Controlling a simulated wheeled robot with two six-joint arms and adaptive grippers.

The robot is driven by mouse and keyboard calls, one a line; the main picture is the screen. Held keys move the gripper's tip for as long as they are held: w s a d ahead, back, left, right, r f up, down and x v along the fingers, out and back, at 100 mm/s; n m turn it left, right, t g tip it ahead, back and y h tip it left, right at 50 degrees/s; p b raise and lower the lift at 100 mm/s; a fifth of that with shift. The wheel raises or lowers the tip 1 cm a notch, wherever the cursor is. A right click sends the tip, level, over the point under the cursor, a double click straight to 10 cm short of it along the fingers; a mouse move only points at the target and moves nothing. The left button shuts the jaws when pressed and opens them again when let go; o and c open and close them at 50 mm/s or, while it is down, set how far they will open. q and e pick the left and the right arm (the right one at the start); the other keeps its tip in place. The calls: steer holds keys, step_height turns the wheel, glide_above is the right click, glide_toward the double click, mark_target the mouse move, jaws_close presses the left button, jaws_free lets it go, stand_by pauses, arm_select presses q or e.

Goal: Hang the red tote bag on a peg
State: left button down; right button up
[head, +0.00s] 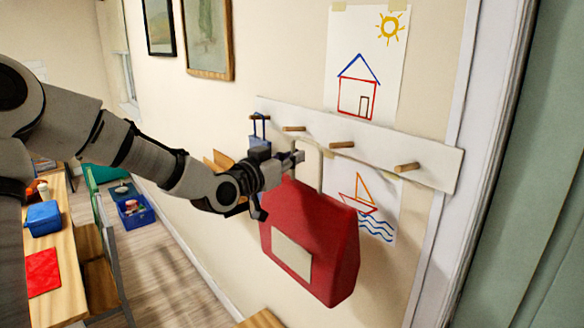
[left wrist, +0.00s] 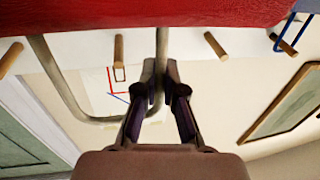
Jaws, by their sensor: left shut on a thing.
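The red tote bag (head: 305,235) hangs upright in the air in front of the wall, with a pale patch on its front. Its beige handle (head: 321,172) rises towards the peg rail. My left gripper (head: 297,158) is shut on the handle, and the left wrist view shows the fingertips (left wrist: 161,72) closed around one side of the loop. The white peg rail (head: 440,165) carries wooden pegs: a bare one (head: 294,128), a middle one (head: 342,145) and a right one (head: 407,167). In the left wrist view, a peg (left wrist: 118,48) shows through the handle loop; whether it passes through is unclear.
A blue item (head: 260,142) hangs on the leftmost peg, partly behind my gripper. Drawings are taped above and below the rail. A door frame (head: 485,150) stands at the right. A wooden table (head: 65,255) and a blue bin (head: 135,213) are at the left.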

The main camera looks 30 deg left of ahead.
arm_select(q)
steer(key=shift+w+d+f, duration=0.15)
steer(key=shift+w, duration=0.5)
steer(key=w+d+f, duration=0.1)
steer(key=w+d, duration=0.2)
steer(key=w, duration=0.5)
steer(key=shift+w+f, duration=0.2)
stand_by(0.4)
steer(key=c, duration=1.2)
jaws_free()
steer(key=shift+s, duration=0.1)
